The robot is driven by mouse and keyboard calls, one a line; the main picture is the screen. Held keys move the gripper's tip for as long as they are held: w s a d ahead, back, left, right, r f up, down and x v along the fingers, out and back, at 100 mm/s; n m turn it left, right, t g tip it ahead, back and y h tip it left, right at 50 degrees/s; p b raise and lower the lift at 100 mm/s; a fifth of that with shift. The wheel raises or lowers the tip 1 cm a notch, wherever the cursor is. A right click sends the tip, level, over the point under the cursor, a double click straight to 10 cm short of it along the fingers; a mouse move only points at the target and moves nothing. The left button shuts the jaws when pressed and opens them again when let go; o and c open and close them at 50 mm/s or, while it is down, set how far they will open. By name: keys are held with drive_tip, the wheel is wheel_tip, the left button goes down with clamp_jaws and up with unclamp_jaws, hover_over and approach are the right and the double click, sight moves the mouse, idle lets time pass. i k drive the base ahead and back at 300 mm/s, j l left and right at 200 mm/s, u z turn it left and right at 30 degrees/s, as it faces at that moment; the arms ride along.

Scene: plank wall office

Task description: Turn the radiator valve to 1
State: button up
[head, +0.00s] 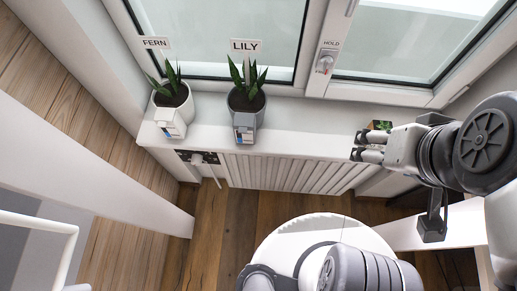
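The radiator (290,174) is white and ribbed and sits under the window sill. At its left end, below the sill, a small white valve (197,158) shows against a dark patch, with a thin white stick-like part slanting down beside it. Its markings are too small to read, so its setting cannot be told. My gripper (361,147) is at the right end of the sill, pointing left, far to the right of the valve. Its two fingers are apart with nothing seen between them.
A potted plant labelled FERN (173,108) and one labelled LILY (246,102) stand on the sill (310,118), above and near the valve. A small box-like item with green (380,125) sits beside my gripper. A window handle (326,62) is marked HOLD. Wooden floor (235,215) lies below.

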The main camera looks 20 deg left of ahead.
sight(196, 159)
drive_tip(key=k+j+u, duration=0.15)
drive_tip(key=u, duration=0.25)
drive_tip(key=l+u, duration=0.5)
drive_tip(key=l, duration=0.2)
drive_tip(key=j+z, duration=0.5)
drive_tip(key=j, duration=0.15)
drive_tip(key=j+z, duration=0.45)
drive_tip(key=j, duration=0.25)
drive_tip(key=u, duration=1.5)
drive_tip(key=k+l+z, duration=0.15)
drive_tip(key=l, duration=0.35)
drive_tip(key=k+l+z, duration=0.15)
drive_tip(key=l, duration=0.35)
drive_tip(key=i+j, duration=0.25)
drive_tip(key=i, duration=0.2)
